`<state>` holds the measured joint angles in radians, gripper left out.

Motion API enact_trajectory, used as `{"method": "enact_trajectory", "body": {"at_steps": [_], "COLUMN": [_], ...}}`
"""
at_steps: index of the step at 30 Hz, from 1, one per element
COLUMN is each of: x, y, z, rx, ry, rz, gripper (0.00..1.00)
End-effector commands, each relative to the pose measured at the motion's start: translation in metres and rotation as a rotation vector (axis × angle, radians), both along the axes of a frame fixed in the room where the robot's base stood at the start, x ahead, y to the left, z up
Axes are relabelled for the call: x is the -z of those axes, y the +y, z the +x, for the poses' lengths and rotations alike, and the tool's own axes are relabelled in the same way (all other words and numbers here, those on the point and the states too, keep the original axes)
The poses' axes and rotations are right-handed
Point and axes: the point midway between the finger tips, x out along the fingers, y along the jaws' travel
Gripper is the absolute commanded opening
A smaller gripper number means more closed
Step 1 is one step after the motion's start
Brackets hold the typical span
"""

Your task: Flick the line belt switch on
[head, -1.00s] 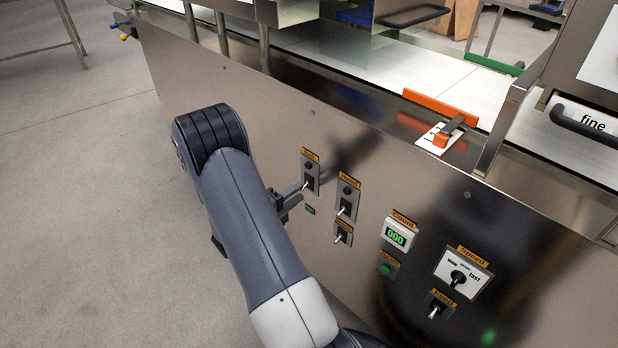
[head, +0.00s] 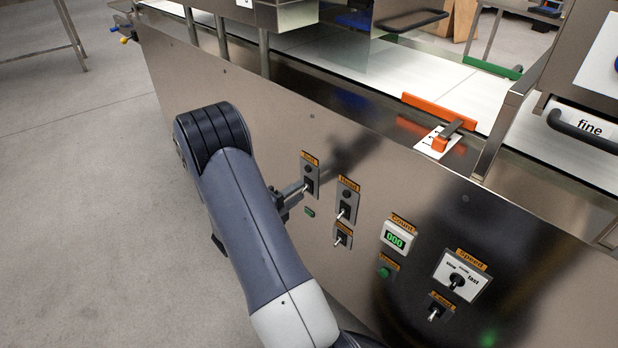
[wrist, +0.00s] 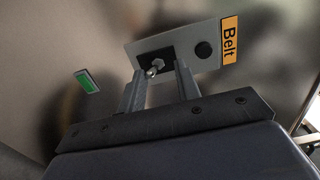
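The belt switch is a small metal toggle (wrist: 152,71) on a grey plate (wrist: 180,44) with an orange "Belt" label (wrist: 229,40). In the head view the plate (head: 310,176) is the leftmost control on the machine's steel side panel. A round dark lamp (wrist: 203,50) sits on the plate beside the toggle. My gripper (wrist: 159,70) is open, with one finger on each side of the toggle and a gap between them. In the head view my gripper (head: 292,192) is at the plate's lower part, partly hidden by my arm. Finger contact with the toggle cannot be told.
A green-lit indicator (wrist: 87,82) sits near the plate. To the right are a second switch plate (head: 346,200), a small switch (head: 342,237), a counter reading 000 (head: 397,237), a green button (head: 385,271) and a speed knob (head: 457,281). A white conveyor (head: 400,75) runs above the panel.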

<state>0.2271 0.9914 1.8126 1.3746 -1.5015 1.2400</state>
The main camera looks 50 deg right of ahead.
Motion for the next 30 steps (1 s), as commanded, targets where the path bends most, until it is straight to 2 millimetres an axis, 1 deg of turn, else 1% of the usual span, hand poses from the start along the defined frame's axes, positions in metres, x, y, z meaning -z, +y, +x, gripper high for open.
{"method": "enact_trajectory", "body": {"at_steps": [11,30], "x": [-0.0127,-0.0069], "y": [-0.0001,0.0066], "z": [-0.0001,0.0002], "rx": [0.0,0.0], "ry": [-0.001,0.0], "rz": [-0.001,-0.001], "gripper": [0.31,0.31]}}
